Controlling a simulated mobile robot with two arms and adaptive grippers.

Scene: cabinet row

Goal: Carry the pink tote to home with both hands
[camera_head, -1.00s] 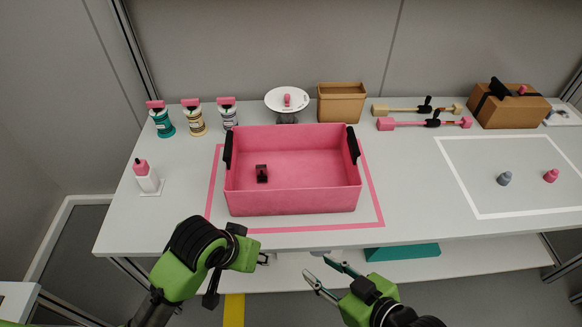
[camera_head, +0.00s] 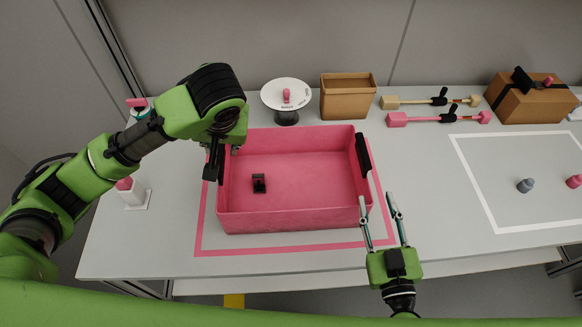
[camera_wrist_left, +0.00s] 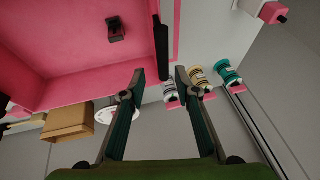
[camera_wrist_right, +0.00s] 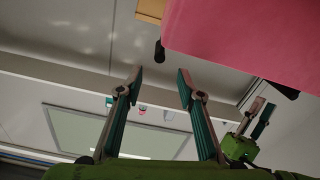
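The pink tote (camera_head: 290,215) stands on the table inside a pink outline, with a small dark block (camera_head: 259,183) in it. Its right black handle (camera_head: 363,155) shows in the head view. My right gripper (camera_head: 377,200) is open and empty near the tote's front right corner, apart from the right handle. The tote (camera_wrist_right: 250,40) fills the upper right of the right wrist view.
A round white stand (camera_head: 286,97), a brown bin (camera_head: 347,97) and two dumbbell-like bars (camera_head: 438,119) stand behind the tote. A white outline (camera_head: 485,205) with small pegs lies right.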

